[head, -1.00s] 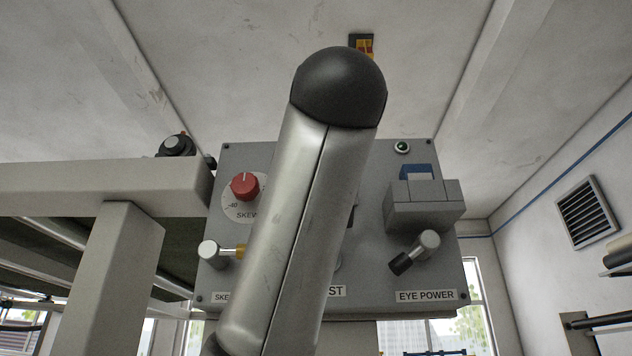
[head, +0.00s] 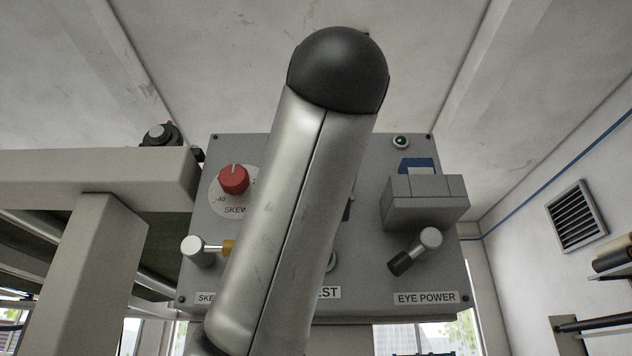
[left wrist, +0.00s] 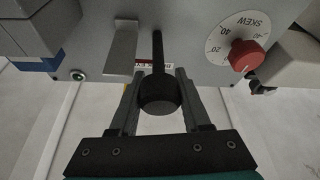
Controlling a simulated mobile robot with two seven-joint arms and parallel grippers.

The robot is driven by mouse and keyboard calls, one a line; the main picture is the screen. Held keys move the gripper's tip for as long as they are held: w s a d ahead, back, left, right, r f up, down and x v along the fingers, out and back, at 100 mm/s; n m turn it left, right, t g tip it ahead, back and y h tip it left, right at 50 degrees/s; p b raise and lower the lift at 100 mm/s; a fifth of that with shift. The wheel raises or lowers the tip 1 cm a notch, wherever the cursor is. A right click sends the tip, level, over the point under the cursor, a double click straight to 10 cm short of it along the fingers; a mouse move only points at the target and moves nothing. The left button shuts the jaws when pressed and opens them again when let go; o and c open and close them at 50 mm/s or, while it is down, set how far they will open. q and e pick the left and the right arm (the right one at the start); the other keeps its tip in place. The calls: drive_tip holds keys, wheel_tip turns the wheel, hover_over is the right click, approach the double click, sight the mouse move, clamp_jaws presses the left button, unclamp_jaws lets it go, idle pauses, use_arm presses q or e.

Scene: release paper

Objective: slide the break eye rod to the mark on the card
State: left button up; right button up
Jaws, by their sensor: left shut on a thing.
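The break eye rod (left wrist: 158,91) shows in the left wrist view as a dark shaft with a round black knob, standing out from the grey panel. My left gripper (left wrist: 159,98) has one finger on each side of the knob and is shut on it. A small red and white card (left wrist: 148,66) sits behind the knob on the panel, partly hidden; its mark cannot be made out. In the head view my own arm covers the middle of the panel, hiding the rod and left gripper. My right gripper is in neither view.
The grey control panel (head: 365,270) carries a red skew knob (head: 234,179), a lever with a yellow collar (head: 205,250), an eye power lever (head: 415,251) and a protruding grey block (head: 425,202). A beige machine frame (head: 90,180) stands at the left.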

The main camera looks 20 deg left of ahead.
use_arm(q)
clamp_jaws()
idle(0.9)
